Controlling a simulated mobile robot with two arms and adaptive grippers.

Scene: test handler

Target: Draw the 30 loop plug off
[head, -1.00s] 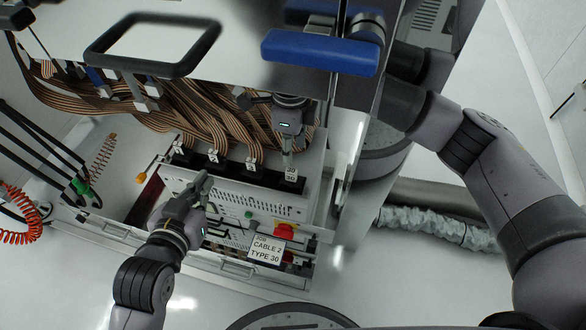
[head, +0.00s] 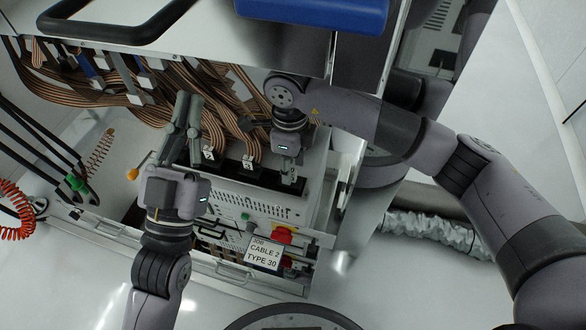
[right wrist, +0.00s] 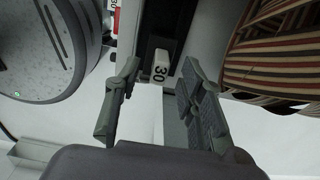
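The loop plug with the white 30 tag (right wrist: 160,67) sits in a dark slot in the right wrist view. My right gripper (right wrist: 158,105) is open, one finger to each side of the tag's line. The tag stands just beyond the fingertips, and I see no contact. In the head view my right gripper (head: 290,178) points down at the right end of the dark connector row and hides most of the plug there. My left gripper (head: 190,100) points up over the row's left part; its fingers look close together, and the gap is unclear.
Two more tagged plugs (head: 247,162) with striped ribbon cables (head: 180,85) stand left of my right gripper. A blue handle (head: 315,12) hangs above.

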